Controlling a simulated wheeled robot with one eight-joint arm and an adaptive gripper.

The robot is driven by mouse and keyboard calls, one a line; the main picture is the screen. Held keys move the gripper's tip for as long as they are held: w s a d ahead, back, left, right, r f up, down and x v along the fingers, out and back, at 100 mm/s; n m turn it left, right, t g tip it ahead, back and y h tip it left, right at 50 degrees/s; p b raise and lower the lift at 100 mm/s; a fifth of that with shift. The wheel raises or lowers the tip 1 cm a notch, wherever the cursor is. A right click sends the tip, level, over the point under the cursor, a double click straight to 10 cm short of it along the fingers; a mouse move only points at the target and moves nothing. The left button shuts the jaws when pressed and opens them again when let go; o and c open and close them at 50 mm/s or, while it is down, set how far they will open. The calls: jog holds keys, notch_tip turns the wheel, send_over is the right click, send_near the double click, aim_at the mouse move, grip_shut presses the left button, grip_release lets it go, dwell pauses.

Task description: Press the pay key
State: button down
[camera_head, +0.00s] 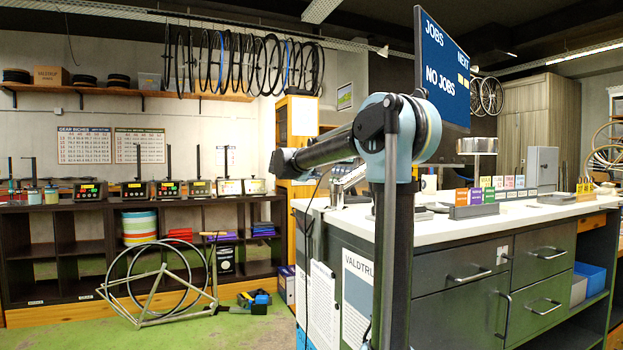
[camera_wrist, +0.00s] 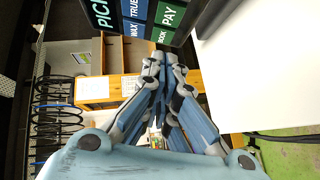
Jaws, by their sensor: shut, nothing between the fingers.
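The pay key (camera_wrist: 171,16) is a green tile lettered PAY on a dark screen, at the top of the wrist view, where the picture is turned sideways. Tiles lettered BOOK (camera_wrist: 162,37), TRUE (camera_wrist: 134,9) and WAX (camera_wrist: 133,29) lie beside it, with PICK (camera_wrist: 100,13) in large letters to the left. My gripper (camera_wrist: 165,58) is shut and empty. Its fingertips show just below the BOOK and PAY tiles in the picture; I cannot tell the gap to the screen. In the head view my arm hides the gripper.
A white counter (camera_head: 520,207) with colored cards (camera_head: 480,196) stands at the right. A jobs monitor (camera_head: 445,70) hangs above it. An orange wooden cabinet (camera_head: 297,125) stands behind my arm.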

aim_at(334, 181)
jog(key=shift+w+d+f, duration=0.3)
jog(key=shift+w+d, duration=0.3)
jog(key=shift+d, duration=0.35)
jog(key=shift+w+d+f, duration=0.3)
jog(key=shift+w+d, duration=0.25)
jog(key=shift+d, duration=0.4)
jog(key=shift+w+d+f, duration=0.3)
jog(key=shift+w+d, duration=0.3)
jog(key=shift+d, duration=0.35)
jog(key=shift+d+f, duration=0.2)
jog(key=shift+d, duration=0.6)
jog(key=shift+a+r, duration=0.15)
jog(key=shift+a, duration=0.35)
jog(key=w+a+v, duration=0.1)
jog(key=a+v, duration=0.1)
jog(key=v, duration=1)
jog(key=shift+a+r, duration=0.2)
